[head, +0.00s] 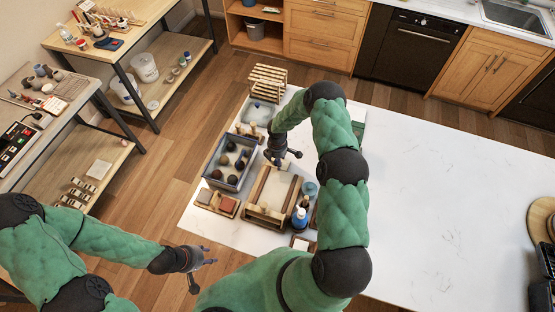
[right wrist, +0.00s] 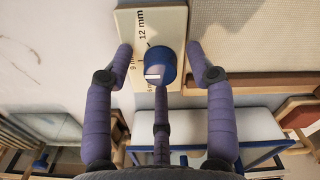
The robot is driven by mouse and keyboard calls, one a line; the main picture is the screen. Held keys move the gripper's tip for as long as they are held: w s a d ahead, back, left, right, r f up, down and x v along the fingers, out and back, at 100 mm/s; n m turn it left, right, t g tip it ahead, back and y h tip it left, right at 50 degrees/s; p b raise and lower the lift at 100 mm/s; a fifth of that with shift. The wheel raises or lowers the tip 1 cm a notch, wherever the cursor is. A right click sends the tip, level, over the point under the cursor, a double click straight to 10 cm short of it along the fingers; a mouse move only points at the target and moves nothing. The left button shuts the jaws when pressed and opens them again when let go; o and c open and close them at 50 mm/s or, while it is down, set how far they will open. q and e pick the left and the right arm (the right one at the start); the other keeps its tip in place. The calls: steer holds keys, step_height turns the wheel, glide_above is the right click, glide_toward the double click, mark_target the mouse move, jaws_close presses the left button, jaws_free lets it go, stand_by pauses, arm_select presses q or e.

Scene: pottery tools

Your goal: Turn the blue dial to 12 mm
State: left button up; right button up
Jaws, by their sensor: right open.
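The blue dial (right wrist: 165,62) sits on a cream scale plate (right wrist: 182,22) in the right wrist view. The plate reads "12 mm" at the top and "9 m…" at the left; a lower label is mostly hidden. A white mark shows low on the dial, on the side away from "12 mm", near the hidden label. My right gripper (right wrist: 161,55) is open, its fingers spread on the left and right of the dial with gaps; the third finger is below it, contact unclear. In the head view my right gripper (head: 283,157) hides the dial. My left gripper (head: 203,259) hangs off the table, apparently open and empty.
A wooden frame (head: 250,209) with a pale board stands beside my right gripper. A blue-grey crate (head: 213,181) of dark balls lies left of it.

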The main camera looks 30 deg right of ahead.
jaws_close()
steer(key=shift+f+m+b, duration=0.1)
steer(key=shift+m+b, duration=0.2)
steer(key=shift+b, duration=0.35)
steer(key=m+b, duration=0.8)
steer(key=b, duration=0.3)
steer(key=shift+f, duration=0.1)
steer(key=shift+s+m+b, duration=0.1)
steer(key=shift+m+b, duration=1.5)
steer(key=shift+b, duration=0.15)
steer(key=shift+r, duration=0.2)
